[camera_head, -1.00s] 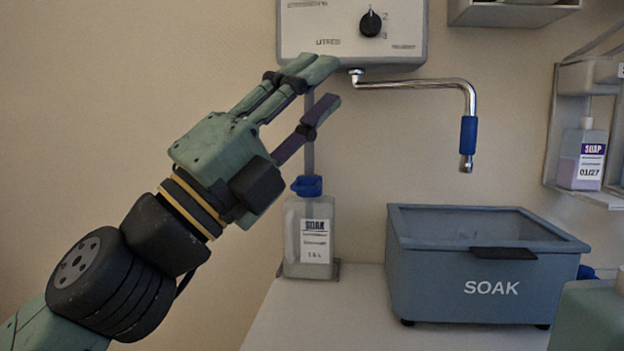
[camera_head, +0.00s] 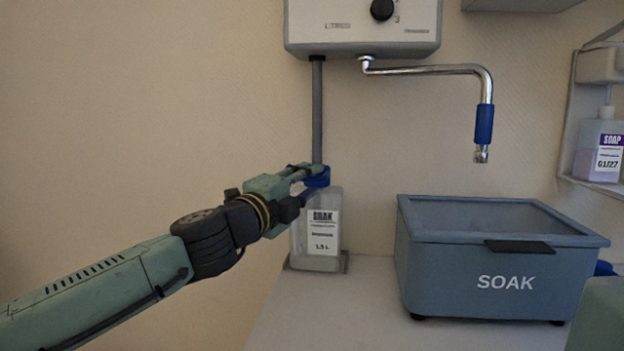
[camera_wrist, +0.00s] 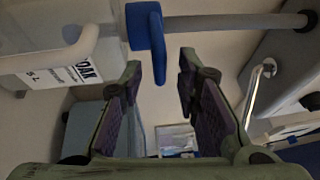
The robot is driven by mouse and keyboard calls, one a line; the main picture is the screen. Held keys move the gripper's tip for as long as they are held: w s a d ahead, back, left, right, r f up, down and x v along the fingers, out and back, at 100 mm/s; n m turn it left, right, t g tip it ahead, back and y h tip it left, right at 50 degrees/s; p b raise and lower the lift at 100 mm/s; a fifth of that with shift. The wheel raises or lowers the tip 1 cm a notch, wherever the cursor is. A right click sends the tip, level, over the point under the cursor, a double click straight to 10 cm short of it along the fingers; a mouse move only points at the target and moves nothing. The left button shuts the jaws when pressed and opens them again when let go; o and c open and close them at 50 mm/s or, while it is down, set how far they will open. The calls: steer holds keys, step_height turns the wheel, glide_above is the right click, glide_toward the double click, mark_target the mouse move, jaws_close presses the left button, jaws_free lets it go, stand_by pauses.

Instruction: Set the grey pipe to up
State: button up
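The grey pipe (camera_head: 317,115) runs upright from beneath the white dispenser box (camera_head: 360,30) down to a blue collar (camera_head: 318,180) on top of the SOAK bottle (camera_head: 322,232). In the wrist view the pipe (camera_wrist: 235,22) runs sideways from the blue collar (camera_wrist: 143,27), which has a flat blue tab (camera_wrist: 159,60). My gripper (camera_head: 312,179) is at the collar's height, partly covering it. In the wrist view my gripper (camera_wrist: 158,72) is open, with the tab reaching between its fingers and gaps on both sides. The pipe's lower end is hidden.
A chrome spout (camera_head: 430,70) with a blue sleeve hangs over the blue-grey SOAK basin (camera_head: 500,256), right of the bottle. A SOAP bottle (camera_head: 603,150) stands on a shelf at right. The wall left of the pipe is clear.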

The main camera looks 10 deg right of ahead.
steer(key=shift+x, duration=1.1)
steer(key=shift+c, duration=0.6)
jaws_close()
steer(key=shift+r, duration=0.1)
